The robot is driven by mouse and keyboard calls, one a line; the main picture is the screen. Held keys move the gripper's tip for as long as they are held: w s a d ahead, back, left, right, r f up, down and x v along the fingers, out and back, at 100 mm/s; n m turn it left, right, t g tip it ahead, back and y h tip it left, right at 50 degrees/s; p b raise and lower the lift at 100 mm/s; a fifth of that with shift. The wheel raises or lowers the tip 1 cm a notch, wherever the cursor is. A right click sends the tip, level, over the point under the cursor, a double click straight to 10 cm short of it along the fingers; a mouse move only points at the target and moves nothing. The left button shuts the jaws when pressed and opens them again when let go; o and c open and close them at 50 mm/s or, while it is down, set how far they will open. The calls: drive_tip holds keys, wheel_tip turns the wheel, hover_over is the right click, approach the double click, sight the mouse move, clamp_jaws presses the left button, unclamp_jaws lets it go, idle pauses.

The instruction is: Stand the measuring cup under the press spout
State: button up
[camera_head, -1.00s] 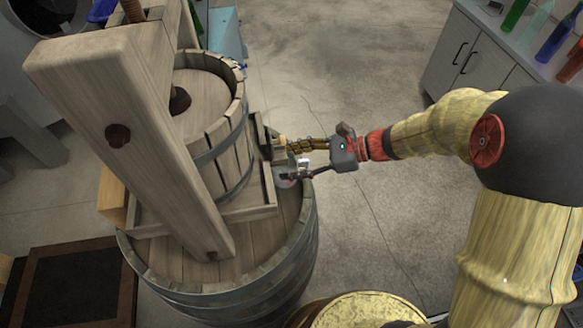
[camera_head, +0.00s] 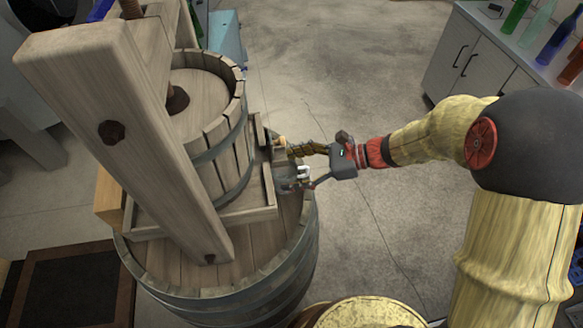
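The wooden press (camera_head: 214,150) stands on a barrel (camera_head: 290,255). A small spout-like fitting (camera_head: 279,143) shows at the right side of the press tray (camera_head: 262,212), partly hidden by a gripper finger. The measuring cup seems to be the small clear shape (camera_head: 284,175) below that fitting, at the barrel's right edge; its outline is faint, and I cannot tell whether it is exactly under the outlet. My gripper (camera_head: 290,167) reaches in from the right, with its two fingers spread apart around the cup area. The fingers look open, with no clear grip on the cup.
A grey cabinet (camera_head: 470,58) with several coloured bottles stands at the upper right. A brass-coloured round top (camera_head: 365,314) is at the bottom centre. A dark framed panel (camera_head: 70,290) lies at the lower left. The concrete floor (camera_head: 345,80) is clear between press and cabinet.

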drive_tip(key=shift+d+r, duration=0.2)
drive_tip(key=shift+r, duration=0.05)
drive_tip(key=p+v, duration=0.5)
drive_tip(key=v, duration=0.7)
drive_tip(key=s+d+r+n+h, duration=0.1)
drive_tip(key=s+r+n+h, duration=0.45)
drive_tip(key=s+n, duration=0.35)
drive_tip(key=s+d+r+n+t+h, duration=0.5)
drive_tip(key=s+d+r+n+h, duration=0.2)
drive_tip(key=d+n+h, duration=0.1)
drive_tip(key=shift+d+r+n+t, duration=0.3)
drive_tip(key=shift+d+n, duration=0.2)
drive_tip(key=shift+d, duration=0.3)
